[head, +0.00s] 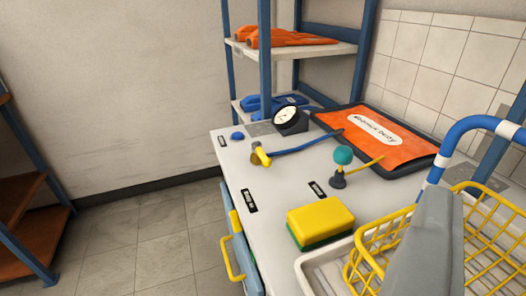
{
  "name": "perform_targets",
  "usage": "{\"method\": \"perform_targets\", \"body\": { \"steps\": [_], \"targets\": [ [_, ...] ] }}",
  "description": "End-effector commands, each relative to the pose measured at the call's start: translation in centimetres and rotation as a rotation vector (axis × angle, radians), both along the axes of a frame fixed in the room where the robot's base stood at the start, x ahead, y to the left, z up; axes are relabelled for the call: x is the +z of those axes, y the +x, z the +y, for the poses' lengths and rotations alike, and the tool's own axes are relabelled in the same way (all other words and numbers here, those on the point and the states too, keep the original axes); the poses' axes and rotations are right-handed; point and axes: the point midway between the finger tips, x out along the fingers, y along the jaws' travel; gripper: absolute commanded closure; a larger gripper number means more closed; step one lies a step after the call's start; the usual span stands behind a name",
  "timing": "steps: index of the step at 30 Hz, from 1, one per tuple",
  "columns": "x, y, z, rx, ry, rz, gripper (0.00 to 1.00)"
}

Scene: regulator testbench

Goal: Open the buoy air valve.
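The orange buoy panel (400,150) lies in a dark tray at the back right of the white bench (280,185). A yellow-handled valve (262,155) stands left of it, with a blue hose (310,145) running towards the panel. A teal round knob (343,155) sits on a dark stand right of centre, with a yellow rod or hose running from it to the panel. I cannot read the bench labels, so I cannot tell which one is the buoy air valve or whether either is open.
A dial gauge (290,120) and a blue knob (237,135) are at the back of the bench. A yellow-green sponge (320,222) lies in front.

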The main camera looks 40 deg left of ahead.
Motion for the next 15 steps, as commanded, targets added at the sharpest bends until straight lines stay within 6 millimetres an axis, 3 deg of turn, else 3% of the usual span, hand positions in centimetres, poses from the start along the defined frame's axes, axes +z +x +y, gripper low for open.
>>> {"method": "perform_targets", "body": {
  "steps": [1, 8, 15],
  "targets": [
    [0.0, 0.0, 0.0, 0.0, 0.0, 0.0, 0.54],
    [0.0, 1.4, 0.2, 0.008, -0.011, 0.049, 0.99],
    [-0.3, 5.2, 0.9, 0.042, -0.052, 0.197, 1.0]
  ]
}}
